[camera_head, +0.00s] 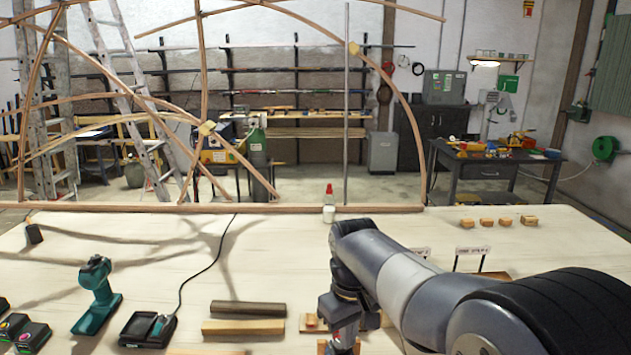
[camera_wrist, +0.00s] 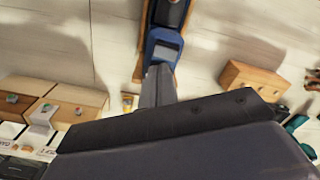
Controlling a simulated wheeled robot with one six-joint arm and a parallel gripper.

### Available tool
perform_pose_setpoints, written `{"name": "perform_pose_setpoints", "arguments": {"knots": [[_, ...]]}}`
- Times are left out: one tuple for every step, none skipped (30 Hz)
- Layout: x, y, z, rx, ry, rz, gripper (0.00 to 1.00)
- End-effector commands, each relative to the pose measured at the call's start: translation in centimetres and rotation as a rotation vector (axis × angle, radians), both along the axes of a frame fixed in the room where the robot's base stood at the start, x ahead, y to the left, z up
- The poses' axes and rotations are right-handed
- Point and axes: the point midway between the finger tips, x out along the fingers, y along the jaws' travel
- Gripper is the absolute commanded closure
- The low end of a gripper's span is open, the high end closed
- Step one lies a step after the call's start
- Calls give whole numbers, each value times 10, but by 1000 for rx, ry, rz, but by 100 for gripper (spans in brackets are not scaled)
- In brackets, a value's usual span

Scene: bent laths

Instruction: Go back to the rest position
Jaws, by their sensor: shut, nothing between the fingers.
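My arm reaches in from the lower right of the head view, bends at its elbow and points down. My gripper (camera_head: 340,343) is low over the front middle of the table (camera_head: 270,260), cut off by the picture's lower edge. In the wrist view my gripper (camera_wrist: 158,88) shows as a narrow dark shape, its fingers together with nothing seen between them. A blue and black part shows just beyond it; I cannot tell what it is.
A frame of bent laths (camera_head: 408,110) rises from a long wooden rail (camera_head: 300,209) at the table's back. A teal drill (camera_head: 95,295), a charger (camera_head: 147,328) and two wood bars (camera_head: 248,309) lie left of my gripper. Small wood blocks (camera_head: 486,222) stand at back right.

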Motion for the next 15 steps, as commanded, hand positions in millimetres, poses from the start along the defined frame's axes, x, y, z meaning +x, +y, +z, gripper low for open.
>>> {"name": "perform_pose_setpoints", "arguments": {"knots": [[0, 0, -13, 0, 0, 0, 100], [0, 0, -16, 0, 0, 0, 100], [0, 0, -21, 0, 0, 0, 100], [0, 0, -24, 0, 0, 0, 100], [0, 0, -27, 0, 0, 0, 100], [0, 0, -32, 0, 0, 0, 100], [0, 0, -35, 0, 0, 0, 100], [0, 0, -38, 0, 0, 0, 100], [0, 0, -43, 0, 0, 0, 100], [0, 0, -46, 0, 0, 0, 100], [0, 0, -49, 0, 0, 0, 100], [0, 0, -53, 0, 0, 0, 100], [0, 0, -56, 0, 0, 0, 100], [0, 0, -60, 0, 0, 0, 100], [0, 0, -56, 1, -1, 0, 100]]}}
